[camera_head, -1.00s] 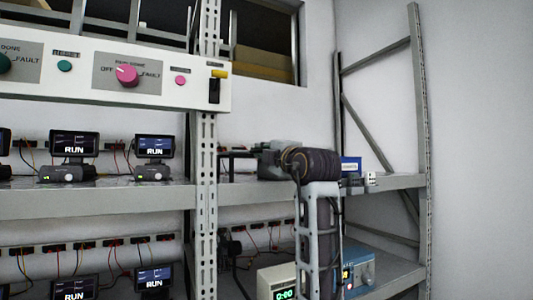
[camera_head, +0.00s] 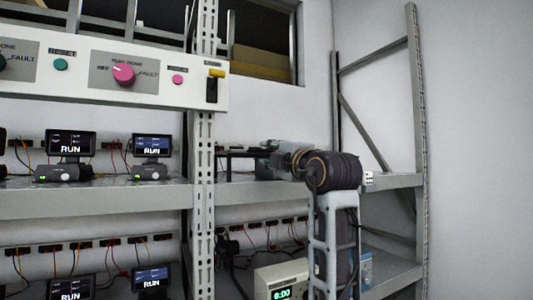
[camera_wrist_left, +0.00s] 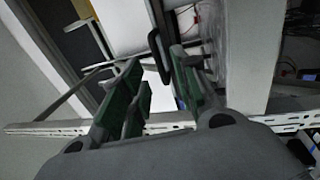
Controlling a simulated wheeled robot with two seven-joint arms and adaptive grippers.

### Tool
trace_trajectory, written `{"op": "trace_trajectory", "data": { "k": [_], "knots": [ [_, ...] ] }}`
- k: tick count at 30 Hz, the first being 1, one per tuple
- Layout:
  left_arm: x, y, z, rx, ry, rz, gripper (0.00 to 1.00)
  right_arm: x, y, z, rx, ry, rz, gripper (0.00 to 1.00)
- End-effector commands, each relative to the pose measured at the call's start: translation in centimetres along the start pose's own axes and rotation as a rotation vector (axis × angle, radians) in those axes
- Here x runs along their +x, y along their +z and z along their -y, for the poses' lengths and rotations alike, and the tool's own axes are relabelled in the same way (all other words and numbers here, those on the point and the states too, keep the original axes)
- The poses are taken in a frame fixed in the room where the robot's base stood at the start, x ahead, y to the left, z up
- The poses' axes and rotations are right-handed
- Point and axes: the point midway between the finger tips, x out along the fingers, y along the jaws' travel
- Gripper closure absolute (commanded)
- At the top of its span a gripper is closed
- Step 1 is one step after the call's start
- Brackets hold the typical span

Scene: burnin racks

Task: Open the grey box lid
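My left gripper (camera_head: 266,160) is in the middle of the head view, at the height of the upper shelf, just right of a perforated upright. My wrist and arm hang down from it on the right. In the left wrist view the gripper (camera_wrist_left: 158,88) has its green-padded fingers spread apart. A black loop-like part (camera_wrist_left: 158,56) shows between them, and I cannot tell whether they touch it. A thin dark bar (camera_head: 236,153) shows beside the gripper in the head view. I cannot make out a grey box or its lid. My right gripper is not in view.
The grey upper shelf (camera_head: 100,201) holds several small RUN displays (camera_head: 70,144). A white control panel (camera_head: 45,85) with a pink knob hangs above. A perforated upright (camera_head: 204,235) stands close left of my gripper. A box with a green readout (camera_head: 282,280) is below.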

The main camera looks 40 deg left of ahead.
Motion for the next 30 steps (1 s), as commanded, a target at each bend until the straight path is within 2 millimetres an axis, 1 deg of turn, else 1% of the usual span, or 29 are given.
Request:
{"op": "trace_trajectory", "data": {
  "k": [1, 6, 12, 18, 30],
  "knots": [
    [-0.8, 0.0, 0.0, -0.002, 0.000, 0.003, 0.70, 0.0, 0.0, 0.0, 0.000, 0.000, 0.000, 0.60],
    [-3.4, 0.1, 0.1, 0.000, 0.000, 0.002, 0.70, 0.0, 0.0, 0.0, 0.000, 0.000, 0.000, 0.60],
    [-5.7, 0.0, 0.0, 0.000, 0.001, 0.002, 0.70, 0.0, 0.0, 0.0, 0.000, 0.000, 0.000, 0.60],
    [-6.7, 0.0, 0.1, 0.000, -0.001, 0.000, 0.70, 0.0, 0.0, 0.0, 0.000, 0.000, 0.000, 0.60],
    [-6.7, 0.0, 0.0, 0.000, 0.000, 0.000, 0.70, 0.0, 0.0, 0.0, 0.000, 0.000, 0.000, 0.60]
  ]
}}
